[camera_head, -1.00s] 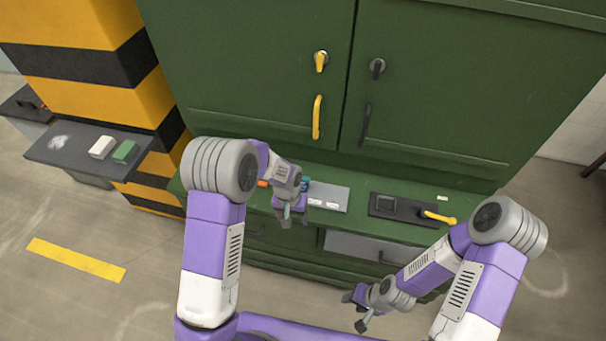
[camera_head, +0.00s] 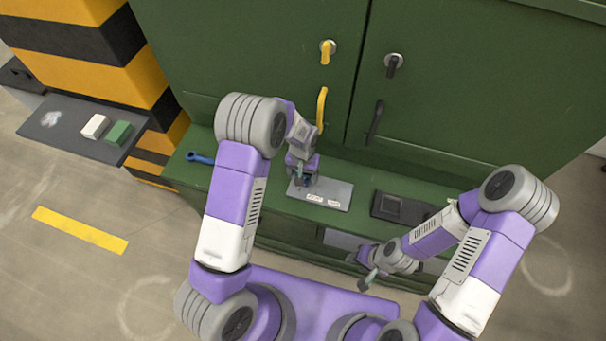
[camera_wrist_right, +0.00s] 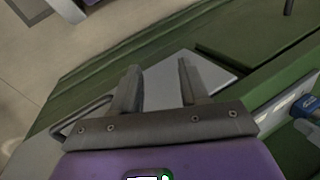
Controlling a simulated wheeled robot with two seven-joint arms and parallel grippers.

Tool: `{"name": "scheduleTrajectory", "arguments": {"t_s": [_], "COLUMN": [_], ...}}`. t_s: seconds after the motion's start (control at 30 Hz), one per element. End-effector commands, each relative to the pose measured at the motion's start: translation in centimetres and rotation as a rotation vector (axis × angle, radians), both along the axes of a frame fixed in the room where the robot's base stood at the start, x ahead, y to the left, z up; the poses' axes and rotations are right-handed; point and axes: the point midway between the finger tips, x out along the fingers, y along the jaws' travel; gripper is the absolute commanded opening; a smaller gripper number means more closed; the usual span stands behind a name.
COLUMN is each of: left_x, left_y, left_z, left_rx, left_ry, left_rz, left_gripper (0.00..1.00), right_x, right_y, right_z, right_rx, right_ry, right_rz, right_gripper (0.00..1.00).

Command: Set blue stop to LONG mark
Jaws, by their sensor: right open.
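The grey plate (camera_head: 336,197) with two white labels lies on the green cabinet's ledge. A small patch of blue (camera_head: 308,181), likely the blue stop, shows at its left end, mostly hidden by my left gripper (camera_head: 302,179). That gripper points down over the stop; whether its fingers are shut on it is not clear. My right gripper (camera_head: 360,270) is open and empty, low in front of the ledge; its two fingers (camera_wrist_right: 158,68) are apart in the right wrist view. A blue piece (camera_wrist_right: 306,106) shows at that view's right edge.
A dark panel (camera_head: 400,208) lies right of the grey plate, partly behind my right arm. A blue wrench (camera_head: 200,158) lies on the ledge at left. Cabinet doors with a yellow handle (camera_head: 321,110) and a black handle (camera_head: 375,122) rise behind. A side shelf (camera_head: 62,137) holds two blocks.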

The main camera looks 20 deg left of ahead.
Motion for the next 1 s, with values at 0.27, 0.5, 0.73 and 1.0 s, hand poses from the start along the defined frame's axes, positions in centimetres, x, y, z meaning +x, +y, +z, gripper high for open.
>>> {"name": "scheduleTrajectory", "arguments": {"t_s": [0.27, 0.5, 0.73, 1.0], "left_x": [-0.01, -0.01, 0.0, -0.22], "left_y": [-0.04, -0.02, -0.01, -0.18], "left_z": [-1.47, -1.44, -1.42, -1.43], "left_rx": [-0.001, 0.0, 0.0, 0.0], "left_ry": [0.0, 0.0, -0.001, -0.001], "left_rz": [-0.001, 0.0, 0.0, 0.014], "left_gripper": [0.73, 0.63, 0.27, 0.12], "right_x": [0.05, 0.05, 0.05, 0.06], "right_y": [0.0, 0.0, 0.0, 0.01], "right_z": [-0.02, -0.02, -0.02, -0.18], "right_rx": [0.0, 0.0, 0.0, 0.0], "right_ry": [-0.001, -0.001, -0.001, -0.001], "right_rz": [0.0, 0.0, 0.0, 0.0], "right_gripper": [0.45, 0.45, 0.45, 0.45]}}
